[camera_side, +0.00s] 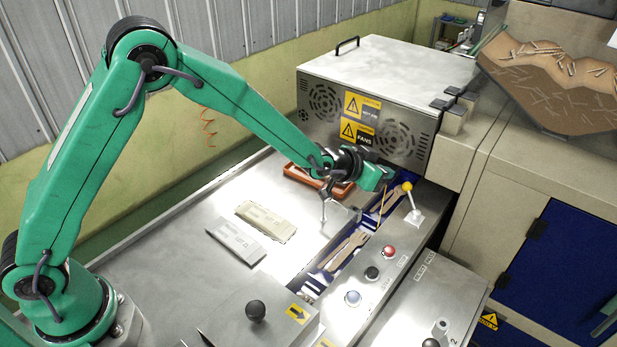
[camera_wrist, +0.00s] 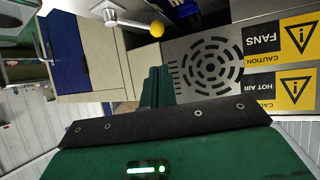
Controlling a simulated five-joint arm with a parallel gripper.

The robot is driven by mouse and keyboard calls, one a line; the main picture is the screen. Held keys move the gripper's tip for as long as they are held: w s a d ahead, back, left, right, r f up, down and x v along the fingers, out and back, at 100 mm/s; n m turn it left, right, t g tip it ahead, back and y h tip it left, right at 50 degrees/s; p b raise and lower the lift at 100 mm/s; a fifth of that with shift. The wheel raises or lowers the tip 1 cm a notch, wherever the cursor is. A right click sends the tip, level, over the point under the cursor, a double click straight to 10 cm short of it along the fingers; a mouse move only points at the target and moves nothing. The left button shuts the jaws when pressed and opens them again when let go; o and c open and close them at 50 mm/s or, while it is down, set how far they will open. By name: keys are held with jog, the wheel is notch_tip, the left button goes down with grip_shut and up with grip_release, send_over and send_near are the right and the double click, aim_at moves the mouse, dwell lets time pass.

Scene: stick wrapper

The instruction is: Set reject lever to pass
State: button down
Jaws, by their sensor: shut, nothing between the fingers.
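The lever has a yellow ball knob (camera_side: 407,186) on a thin metal rod above a pale base plate (camera_side: 414,219), right of the blue channel. Its rod tilts up and left in the side view. The yellow knob also shows at the top of the wrist view (camera_wrist: 156,29), with its rod running left to a plate. My gripper (camera_side: 388,177) is just left of the knob in the side view, apart from it as far as I can tell. In the wrist view my fingers (camera_wrist: 158,73) are shut together and empty, below the knob. Lever position marks are not readable.
A metal housing (camera_side: 385,75) with fan vents and caution labels stands behind my gripper. Wooden sticks (camera_side: 345,248) lie in the blue channel. Red (camera_side: 388,251), black and blue knobs line the panel. Two wrapper packs (camera_side: 266,222) and a brown tray (camera_side: 300,172) sit to the left.

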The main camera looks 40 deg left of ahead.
aim_at(403, 186)
jog(key=shift+w+d+f, duration=0.15)
jog(key=shift+d+f, duration=0.2)
jog(key=shift+f, duration=0.15)
jog(key=shift+a+x, duration=0.15)
jog(key=shift+x, duration=2.35)
jog(key=shift+a+x, duration=0.15)
jog(key=shift+x, duration=2.3)
jog(key=shift+w, duration=0.15)
jog(key=shift+s+a+r, duration=0.1)
jog(key=shift+s+a, duration=0.25)
jog(key=shift+s, duration=0.05)
